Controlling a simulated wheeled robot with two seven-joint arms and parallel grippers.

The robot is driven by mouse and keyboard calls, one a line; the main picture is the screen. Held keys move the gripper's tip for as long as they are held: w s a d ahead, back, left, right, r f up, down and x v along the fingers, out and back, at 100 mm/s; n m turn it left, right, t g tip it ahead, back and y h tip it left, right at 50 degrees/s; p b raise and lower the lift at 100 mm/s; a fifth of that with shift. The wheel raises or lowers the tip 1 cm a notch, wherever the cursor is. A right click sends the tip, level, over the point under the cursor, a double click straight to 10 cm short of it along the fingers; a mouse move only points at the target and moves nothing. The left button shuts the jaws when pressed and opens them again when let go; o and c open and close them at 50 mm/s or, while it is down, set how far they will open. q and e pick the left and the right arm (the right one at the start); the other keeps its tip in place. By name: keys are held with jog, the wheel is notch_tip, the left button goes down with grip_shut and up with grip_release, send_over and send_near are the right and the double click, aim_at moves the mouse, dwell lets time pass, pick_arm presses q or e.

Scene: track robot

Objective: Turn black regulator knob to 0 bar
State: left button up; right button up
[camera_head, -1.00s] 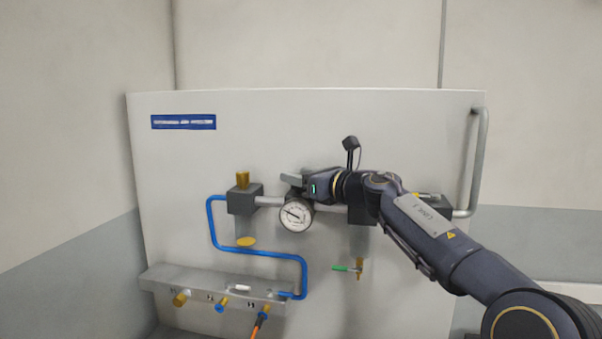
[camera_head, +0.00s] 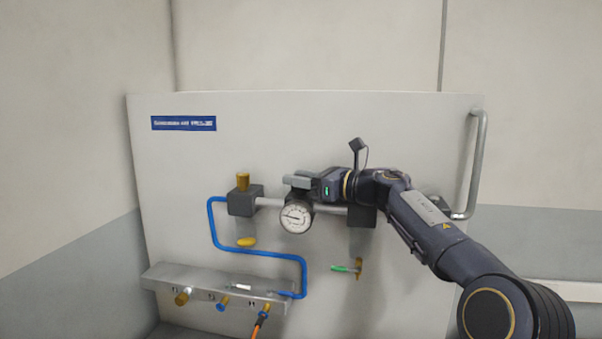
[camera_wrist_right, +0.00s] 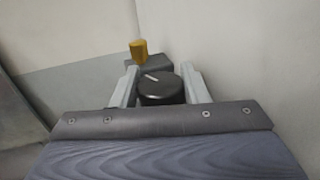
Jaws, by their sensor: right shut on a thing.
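The black regulator knob (camera_wrist_right: 162,88) sits between the two fingers of my right gripper (camera_wrist_right: 165,90) in the right wrist view. A pale pointer line shows on its top. In the head view my right gripper (camera_head: 300,183) is shut on the knob, just above the round white pressure gauge (camera_head: 296,217), and its fingers hide the knob there. The gauge needle points to the left; the scale numbers are too small to read. My left gripper is not in view.
A dark block with a brass cap (camera_head: 243,182) stands left of the gauge on the pipe. A blue hose (camera_head: 260,252) loops below. A grey handle bar (camera_head: 477,160) is at the panel's right edge.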

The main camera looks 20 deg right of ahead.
jog(key=o, duration=0.7)
jog(key=r, duration=0.3)
jog(key=shift+s+a+r, duration=0.15)
jog(key=shift+s+r, duration=0.05)
jog(key=shift+r, duration=0.2)
jog(key=shift+s+a+r+b, duration=0.35)
jog(key=shift+s+a+r, duration=0.6)
jog(key=shift+s+r, duration=0.85)
jog(key=shift+s+a+r+b, duration=0.3)
jog(key=shift+s+a+r, duration=0.85)
jog(key=shift+s, duration=1.1)
jog(key=shift+s+a+r+b, duration=0.35)
jog(key=shift+s+a+r, duration=0.45)
jog(key=shift+s+r, duration=1.05)
jog(key=shift+s+f, duration=0.2)
jog(key=shift+f, duration=0.05)
